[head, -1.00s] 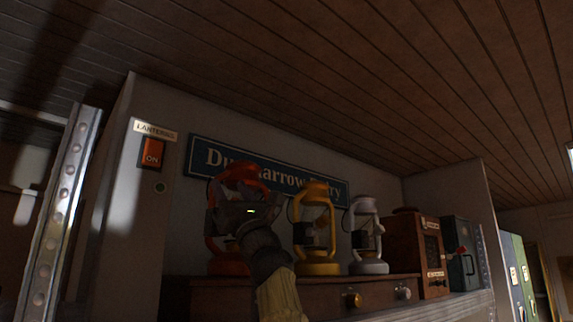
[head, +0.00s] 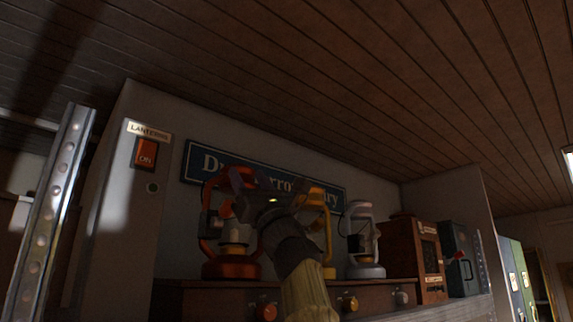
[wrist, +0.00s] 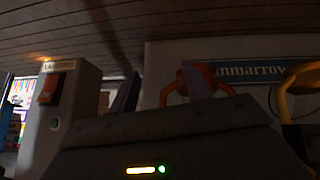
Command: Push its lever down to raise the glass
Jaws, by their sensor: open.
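A red lantern (head: 232,269) stands at the left on a wooden drawer unit, with a pale burner and a dark part inside its frame. A yellow lantern (head: 328,232) stands in the middle, partly hidden behind my gripper. A white-grey lantern (head: 366,270) stands to its right. My gripper (head: 278,190) is raised in front of the gap between the red and yellow lanterns, open and empty. The wrist view shows its two fingers (wrist: 160,86) with the red lantern's top (wrist: 173,93) behind. The yellow frame (wrist: 286,95) is at the right. I cannot make out a lever clearly.
A drawer unit (head: 205,297) with coloured knobs bears the lanterns. A brown wooden box (head: 412,258) and a dark box (head: 459,262) stand right. A blue sign (head: 200,165) hangs behind.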

